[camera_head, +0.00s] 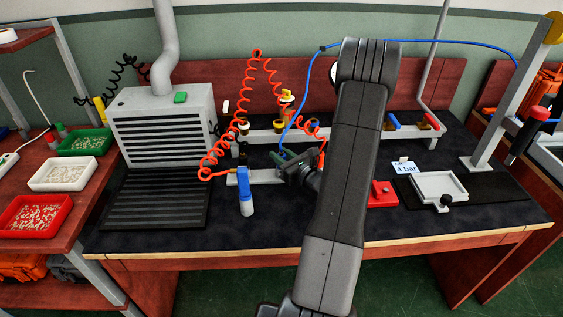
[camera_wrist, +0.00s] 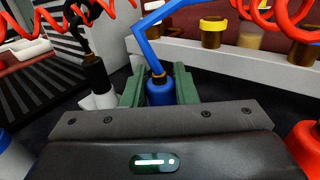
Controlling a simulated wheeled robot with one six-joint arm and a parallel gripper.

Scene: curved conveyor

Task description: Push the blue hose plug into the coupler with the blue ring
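The blue hose plug (camera_wrist: 158,90) sits between the green fingers of my gripper (camera_wrist: 160,94), which look closed on it. The blue hose (camera_wrist: 150,45) rises from the plug. In the camera_head view my gripper (camera_head: 287,160) is over the front of the bench, and the blue hose (camera_head: 308,75) loops up from it, then away to the right. Brass couplers (camera_wrist: 214,32) stand on a pale rail behind the plug, apart from it. One shows a yellow ring. I cannot make out a blue ring on any coupler; my arm hides part of the rail.
A red coiled hose (camera_head: 213,148) hangs left of my gripper. A grey vented unit (camera_head: 165,130) is at left.

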